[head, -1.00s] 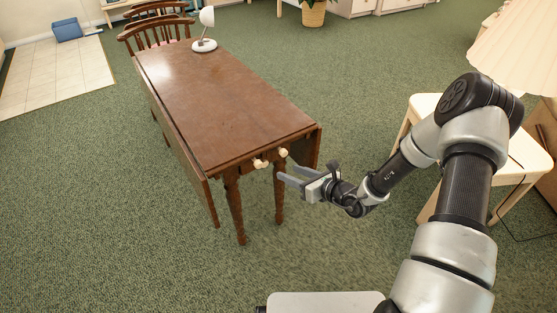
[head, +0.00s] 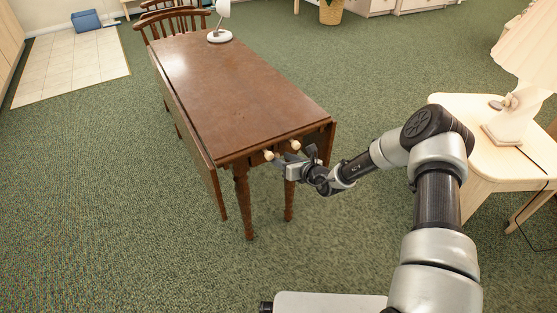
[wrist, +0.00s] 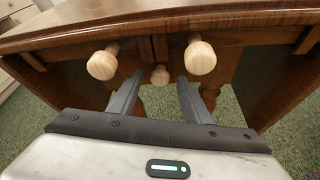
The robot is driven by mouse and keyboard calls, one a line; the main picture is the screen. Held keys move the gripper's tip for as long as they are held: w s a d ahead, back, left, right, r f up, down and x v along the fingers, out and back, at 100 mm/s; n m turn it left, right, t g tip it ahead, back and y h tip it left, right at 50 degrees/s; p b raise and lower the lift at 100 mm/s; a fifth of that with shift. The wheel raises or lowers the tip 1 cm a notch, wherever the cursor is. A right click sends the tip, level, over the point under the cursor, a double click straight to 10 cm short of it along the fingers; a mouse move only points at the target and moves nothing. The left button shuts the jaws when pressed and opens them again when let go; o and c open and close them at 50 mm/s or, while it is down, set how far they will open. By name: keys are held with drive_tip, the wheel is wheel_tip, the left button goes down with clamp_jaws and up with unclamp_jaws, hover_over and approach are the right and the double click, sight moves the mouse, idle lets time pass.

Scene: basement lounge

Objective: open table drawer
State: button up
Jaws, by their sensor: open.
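The brown wooden table (head: 235,90) stands ahead with its narrow end towards me. Two pale round knobs, left (head: 268,155) and right (head: 295,146), stick out of that end under the top. The wrist view shows the left knob (wrist: 102,65) and right knob (wrist: 200,57) large, with a smaller third knob (wrist: 160,75) lower between them. My gripper (head: 283,162) is open at this table end; its fingers (wrist: 160,80) point under the tabletop edge. The small knob appears between the fingertips, without visible contact. The drawer's outline is hard to make out.
A pale side table (head: 500,150) with a lamp (head: 510,115) stands right of my arm. A white desk lamp (head: 220,30) and wooden chairs (head: 175,22) are at the table's far end. Green carpet (head: 120,200) is clear at left.

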drive_tip(key=shift+x, duration=1.15)
clamp_jaws()
drive_tip(key=s+d+p, duration=0.4)
drive_tip(key=s+d, duration=0.3)
drive_tip(key=s, duration=0.3)
drive_tip(key=s+d+p, duration=0.5)
drive_tip(key=s+d, duration=0.2)
drive_tip(key=s, duration=0.3)
drive_tip(key=shift+s, duration=0.3)
unclamp_jaws()
